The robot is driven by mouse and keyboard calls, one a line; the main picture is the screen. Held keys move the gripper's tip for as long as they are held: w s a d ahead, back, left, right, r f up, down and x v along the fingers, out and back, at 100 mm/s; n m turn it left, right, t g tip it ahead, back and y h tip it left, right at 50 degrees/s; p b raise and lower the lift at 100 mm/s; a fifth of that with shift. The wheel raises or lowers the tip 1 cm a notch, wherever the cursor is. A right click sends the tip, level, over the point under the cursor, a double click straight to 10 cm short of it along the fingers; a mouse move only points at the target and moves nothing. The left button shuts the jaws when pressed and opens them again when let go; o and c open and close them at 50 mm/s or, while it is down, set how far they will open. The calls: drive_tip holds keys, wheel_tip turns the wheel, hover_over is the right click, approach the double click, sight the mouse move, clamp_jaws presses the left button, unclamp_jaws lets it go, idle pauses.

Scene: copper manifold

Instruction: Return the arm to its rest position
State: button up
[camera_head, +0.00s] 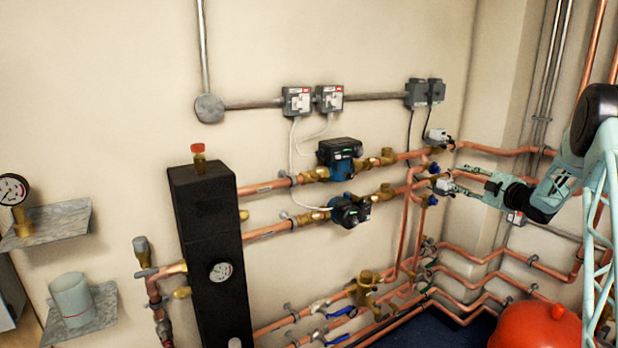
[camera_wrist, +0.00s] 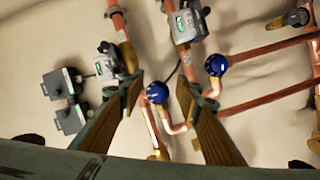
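My gripper (camera_head: 462,180) is on the right of the head view, reaching left towards the pipes by the wall corner. Its tips are close to a grey actuator box (camera_head: 443,186) on the lower copper line; I cannot tell from this view whether they touch. In the wrist view my gripper (camera_wrist: 165,90) shows two fingers wide apart with nothing held between them. Behind the gap are copper pipes and a blue valve cap (camera_wrist: 158,93). A second blue cap (camera_wrist: 217,65) is beyond the right finger. My arm extends to the right edge of the head view.
Two pumps (camera_head: 340,158) (camera_head: 350,211) sit on the copper lines left of the gripper. A second actuator box (camera_head: 437,136) is just above it. A red vessel (camera_head: 535,326) stands below my arm. Vertical pipes run up the right wall. The open space in front of the wall looks clear.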

drive_tip(key=s+a+r+m+h, duration=0.3)
drive_tip(key=r, duration=0.5)
drive_tip(key=s+a+r+m+h, duration=0.2)
drive_tip(key=s+a+r, duration=0.1)
drive_tip(key=r, duration=0.4)
drive_tip(key=s+a+r+m+g+h, duration=0.25)
drive_tip(key=s+a+r, duration=0.2)
drive_tip(key=s, duration=0.35)
drive_tip(key=s+a+m+g, duration=0.2)
drive_tip(key=s+a, duration=0.3)
drive_tip(key=s, duration=0.7)
drive_tip(key=s+a+m+g, duration=0.15)
drive_tip(key=s+a, duration=0.35)
drive_tip(key=s, duration=0.7)
drive_tip(key=s+a+m+g, duration=0.25)
drive_tip(key=s+a, duration=0.25)
drive_tip(key=s, duration=0.7)
drive_tip(key=s+a+f+m+g, duration=0.1)
drive_tip(key=s+a+f, duration=0.2)
drive_tip(key=s, duration=0.8)
drive_tip(key=s+a+f+m+g+y, duration=0.1)
drive_tip(key=s+a+f, duration=0.2)
drive_tip(key=s, duration=0.8)
drive_tip(key=s+a+f+m+g+y, duration=0.1)
drive_tip(key=s+a+f, duration=0.3)
drive_tip(key=s, duration=0.8)
drive_tip(key=shift+a+p, duration=0.3)
drive_tip(key=shift+a, duration=0.85)
drive_tip(key=shift+w+g+y, duration=0.1)
drive_tip(key=shift+g+y, duration=0.15)
